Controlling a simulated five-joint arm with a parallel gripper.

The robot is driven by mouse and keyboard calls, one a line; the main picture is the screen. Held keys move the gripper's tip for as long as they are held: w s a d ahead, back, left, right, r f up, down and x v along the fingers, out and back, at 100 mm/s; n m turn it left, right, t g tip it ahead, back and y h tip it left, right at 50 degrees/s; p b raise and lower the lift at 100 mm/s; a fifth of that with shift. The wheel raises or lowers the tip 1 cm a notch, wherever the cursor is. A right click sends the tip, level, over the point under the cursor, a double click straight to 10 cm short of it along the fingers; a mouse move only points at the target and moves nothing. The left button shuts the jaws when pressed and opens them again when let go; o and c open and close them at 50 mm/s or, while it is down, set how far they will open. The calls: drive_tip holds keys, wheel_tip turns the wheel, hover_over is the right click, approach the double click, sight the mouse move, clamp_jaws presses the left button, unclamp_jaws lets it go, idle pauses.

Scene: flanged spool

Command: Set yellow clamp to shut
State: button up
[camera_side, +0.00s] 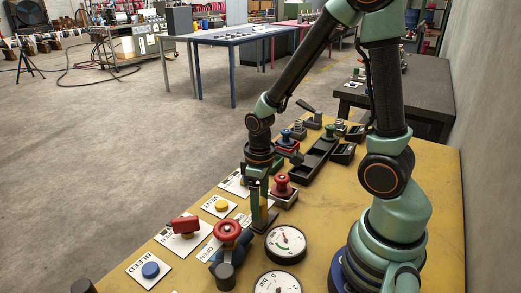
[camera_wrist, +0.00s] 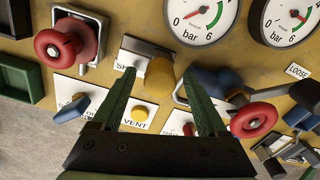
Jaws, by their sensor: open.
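The yellow clamp shows in the wrist view as a rounded yellow handle (camera_wrist: 159,78), seen nearly end-on beside a grey metal plate and a partly hidden white label. In the side view its handle (camera_side: 264,203) stands upright, partly hidden by my gripper (camera_side: 257,190). In the wrist view my gripper (camera_wrist: 160,76) is open, with one green finger on each side of the handle. I cannot tell whether either finger touches it.
A yellow VENT button (camera_side: 221,205) is near the clamp. A red-wheeled valve (camera_side: 228,231) and a red-knobbed spool (camera_side: 283,187) stand close by. A gauge (camera_side: 286,244) sits to the right.

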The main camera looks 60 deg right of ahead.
drive_tip(key=shift+f, duration=0.2)
clamp_jaws()
idle(1.4)
